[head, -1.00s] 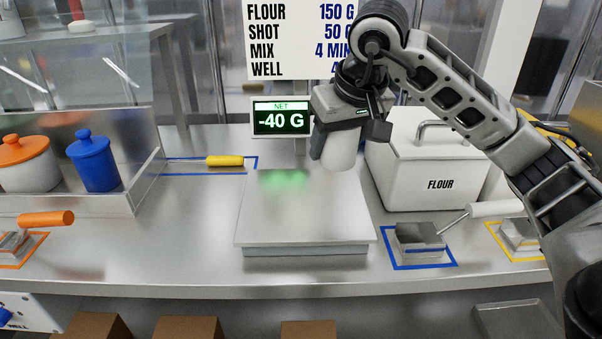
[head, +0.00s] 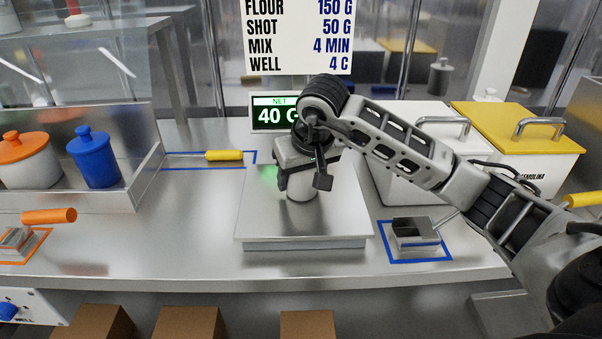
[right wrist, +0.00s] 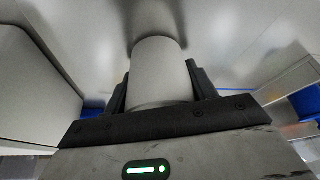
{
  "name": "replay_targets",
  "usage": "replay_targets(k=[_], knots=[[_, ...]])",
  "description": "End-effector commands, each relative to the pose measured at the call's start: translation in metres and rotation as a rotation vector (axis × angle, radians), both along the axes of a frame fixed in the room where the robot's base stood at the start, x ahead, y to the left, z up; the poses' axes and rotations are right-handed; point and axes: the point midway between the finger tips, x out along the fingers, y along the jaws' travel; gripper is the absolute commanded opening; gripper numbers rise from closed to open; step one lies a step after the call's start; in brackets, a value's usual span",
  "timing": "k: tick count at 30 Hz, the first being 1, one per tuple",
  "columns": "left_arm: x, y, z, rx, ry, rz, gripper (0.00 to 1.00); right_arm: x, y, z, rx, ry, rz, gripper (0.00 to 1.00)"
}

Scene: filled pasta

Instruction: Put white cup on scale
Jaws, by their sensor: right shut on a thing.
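The white cup (head: 302,189) is upright on the middle of the steel scale plate (head: 260,222), as far as the head view shows. My right gripper (head: 300,178) is shut on the cup from above and behind, and hides its upper part. In the right wrist view the cup (right wrist: 160,68) sits between the two dark fingers. The scale display (head: 268,115) reads 40 and is partly hidden by my right arm. My left gripper is not in view.
A white flour bin (head: 392,190) and a yellow-lidded bin (head: 520,155) stand right of the scale. A steel scoop (head: 415,232) lies in a blue outline. A blue jar (head: 96,160) stands at left.

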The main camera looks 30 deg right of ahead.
Motion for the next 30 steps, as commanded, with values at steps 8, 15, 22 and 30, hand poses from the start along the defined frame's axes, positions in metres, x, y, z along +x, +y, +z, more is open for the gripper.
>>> replay_targets(k=[8, 15, 22, 30], knots=[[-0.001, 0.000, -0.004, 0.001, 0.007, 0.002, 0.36, 0.000, 0.000, -0.003, -0.001, 0.001, 0.000, 0.78], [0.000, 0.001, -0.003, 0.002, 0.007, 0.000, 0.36, 0.000, 0.000, -0.002, -0.001, 0.001, 0.000, 0.78], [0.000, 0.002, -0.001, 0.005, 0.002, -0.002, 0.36, -0.005, 0.001, 0.016, -0.001, -0.005, 0.001, 0.78], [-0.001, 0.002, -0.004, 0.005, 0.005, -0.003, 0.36, -0.027, 0.004, 0.070, -0.002, -0.006, 0.001, 0.78]])
